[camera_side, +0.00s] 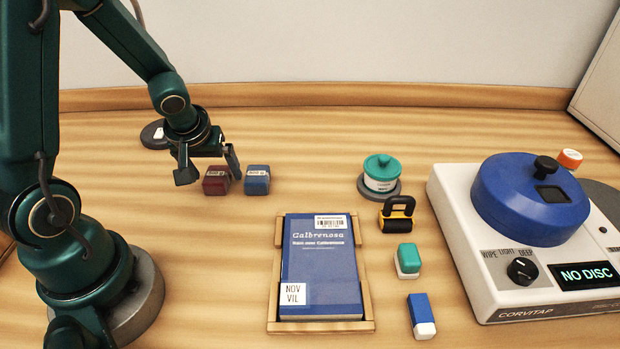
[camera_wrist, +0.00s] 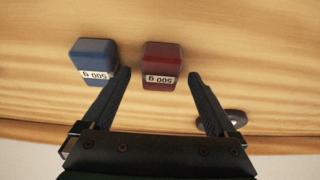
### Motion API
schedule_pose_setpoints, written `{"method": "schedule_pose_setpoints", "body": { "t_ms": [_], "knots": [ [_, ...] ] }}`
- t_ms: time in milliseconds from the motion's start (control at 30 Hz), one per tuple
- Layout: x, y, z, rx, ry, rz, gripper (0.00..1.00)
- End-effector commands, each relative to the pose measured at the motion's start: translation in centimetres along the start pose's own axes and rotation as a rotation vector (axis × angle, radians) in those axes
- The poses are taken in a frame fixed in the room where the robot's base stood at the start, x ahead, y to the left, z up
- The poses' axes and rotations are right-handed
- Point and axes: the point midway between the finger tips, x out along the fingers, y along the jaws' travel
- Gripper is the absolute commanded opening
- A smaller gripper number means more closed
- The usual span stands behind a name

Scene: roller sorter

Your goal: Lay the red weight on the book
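The red weight (camera_side: 216,181), a dark red block with a white label, stands on the table at the left, just beside the blue weight. In the wrist view the red weight (camera_wrist: 162,64) shows a "500 g" label and lies ahead of my gripper, between the lines of its fingers. My gripper (camera_side: 208,170) is open and empty, with its fingers apart; the wrist view shows both fingertips (camera_wrist: 159,74). The blue book (camera_side: 320,262) lies flat in a shallow wooden tray (camera_side: 370,300) at the front middle. Its top bears only labels.
The blue weight (camera_side: 257,180) stands right of the red one with a narrow gap. A green-lidded jar (camera_side: 381,172), black roller (camera_side: 397,212), green-white block (camera_side: 408,260) and blue-white eraser (camera_side: 421,315) stand right of the book. A white machine (camera_side: 460,240) fills the right.

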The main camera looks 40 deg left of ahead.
Motion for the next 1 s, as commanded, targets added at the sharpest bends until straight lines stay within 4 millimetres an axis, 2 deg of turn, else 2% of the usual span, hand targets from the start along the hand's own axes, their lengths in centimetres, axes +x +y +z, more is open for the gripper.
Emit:
{"method": "schedule_pose_setpoints", "body": {
  "t_ms": [33,233,733,1000],
  "knots": [
    [0.0,0.0,0.0,0.000,0.000,0.000,0.77],
    [0.0,0.0,0.0,0.000,0.000,0.000,0.01],
    [-0.4,0.0,-0.2,-0.001,0.004,-0.001,0.00],
    [-2.1,0.0,-1.1,-0.005,0.009,0.000,0.00]
  ]
}}
